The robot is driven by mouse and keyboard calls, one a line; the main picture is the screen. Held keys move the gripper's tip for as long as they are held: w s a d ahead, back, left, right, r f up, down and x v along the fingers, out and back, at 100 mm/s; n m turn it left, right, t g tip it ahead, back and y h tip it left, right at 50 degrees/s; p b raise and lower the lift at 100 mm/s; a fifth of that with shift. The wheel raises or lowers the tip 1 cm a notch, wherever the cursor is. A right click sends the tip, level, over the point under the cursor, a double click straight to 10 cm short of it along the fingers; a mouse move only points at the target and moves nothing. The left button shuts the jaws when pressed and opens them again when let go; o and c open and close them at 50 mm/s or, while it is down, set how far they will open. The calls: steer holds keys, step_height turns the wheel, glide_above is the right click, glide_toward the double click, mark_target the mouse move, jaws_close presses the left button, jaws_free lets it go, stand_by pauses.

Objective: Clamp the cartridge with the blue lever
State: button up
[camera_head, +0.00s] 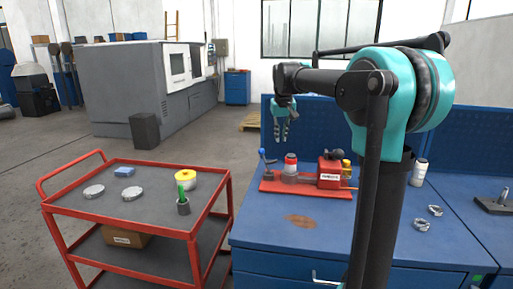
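A red clamping fixture (312,188) sits on the blue workbench. A short lever with a blue knob (262,152) stands at its left end. A red-and-white cylinder (290,164), apparently the cartridge, stands upright on the fixture just right of the lever. A red block with a white label (329,172) is on its right part. My gripper (281,142) hangs pointing down, above or behind the lever and cylinder in the picture. The exact depth between gripper and lever cannot be told.
Metal clamps (425,225) lie on the bench at right. My arm hides part of the bench.

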steer(key=w+a+n, duration=0.1)
steer(key=a+n, duration=0.2)
steer(key=w+a+r+n+g+y, duration=0.1)
steer(key=w+a+n, duration=0.1)
steer(key=a+n, duration=0.2)
steer(key=w+a+r+n+g, duration=0.1)
steer(key=w+a+n, duration=0.1)
steer(key=a+n, duration=0.1)
steer(key=shift+w+a+r+n+y, duration=0.1)
steer(key=shift+w+a+n+y, duration=0.05)
steer(key=shift+a+n+y, duration=0.2)
jaws_close()
steer(key=shift+w+a+r+n, duration=0.1)
steer(key=shift+w+a+n, duration=0.05)
steer(key=shift+a+n, duration=0.45)
step_height(320, 180, down, 9)
steer(key=d, duration=0.2)
steer(key=shift+s, duration=0.3)
steer(key=shift+d+y, duration=0.15)
steer(key=shift+y, duration=0.1)
